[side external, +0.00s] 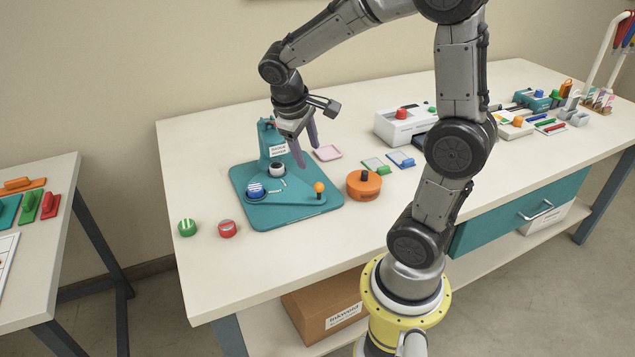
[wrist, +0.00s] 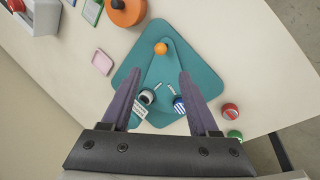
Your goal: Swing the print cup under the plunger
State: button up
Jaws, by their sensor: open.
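The teal press (side external: 268,140) has an upright column on a flat teal base (side external: 245,179). A teal swing plate (side external: 285,200) with an orange ball knob (side external: 319,187) lies on it; the knob also shows in the wrist view (wrist: 161,48). A blue-and-white striped cup (side external: 256,189) sits at the plate's left, out from the column. A dark cup with a pale top (side external: 277,169) stands by the column foot. I cannot make out the plunger clearly. My gripper (side external: 307,155) is open and empty above the press, clear of the knob.
An orange round tub (side external: 364,184) stands close right of the base. A pink tray (side external: 327,153) lies behind it. Green (side external: 187,227) and red (side external: 227,228) round pieces lie left of the press. A white machine (side external: 402,125) stands further right. The table front is clear.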

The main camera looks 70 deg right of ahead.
aim_at(318, 185)
jog(key=x, duration=1.3)
jog(key=shift+a, duration=0.15)
jog(key=shift+c, duration=0.3)
grip_shut()
dwell(0.6)
